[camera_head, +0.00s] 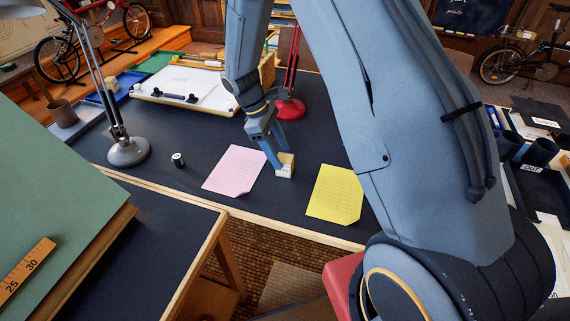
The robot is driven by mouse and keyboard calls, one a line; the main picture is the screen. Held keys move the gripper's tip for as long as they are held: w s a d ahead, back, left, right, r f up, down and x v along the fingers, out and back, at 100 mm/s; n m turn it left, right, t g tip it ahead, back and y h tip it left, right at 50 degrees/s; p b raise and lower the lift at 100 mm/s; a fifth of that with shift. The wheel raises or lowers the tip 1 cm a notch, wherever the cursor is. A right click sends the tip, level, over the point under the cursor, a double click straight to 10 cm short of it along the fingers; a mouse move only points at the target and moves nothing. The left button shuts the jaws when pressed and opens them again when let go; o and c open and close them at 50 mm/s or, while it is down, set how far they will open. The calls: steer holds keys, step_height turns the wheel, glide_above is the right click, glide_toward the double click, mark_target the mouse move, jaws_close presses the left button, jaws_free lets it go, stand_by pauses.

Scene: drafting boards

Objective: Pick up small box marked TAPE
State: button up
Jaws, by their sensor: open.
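A small cream-white box (286,169) stands on the dark desk top between a pink sheet and a yellow sheet. It is too small in the picture to read any marking on it. My gripper (279,156) points down at the box from above, its blue fingers open. One finger comes down along the box's left side and covers part of it. I cannot tell whether the fingers touch the box.
The pink sheet (235,170) and yellow sheet (336,194) lie on the dark desk (180,196). A red lamp base (289,109), a grey lamp base (128,152) and a small black-and-white cylinder (178,160) stand nearby. A white-topped board (205,88) lies behind.

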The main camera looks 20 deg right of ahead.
mark_target(281, 157)
steer(key=shift+p+x, duration=1)
steer(key=shift+x, duration=1.55)
steer(key=shift+s+a, duration=0.1)
steer(key=c, duration=1.2)
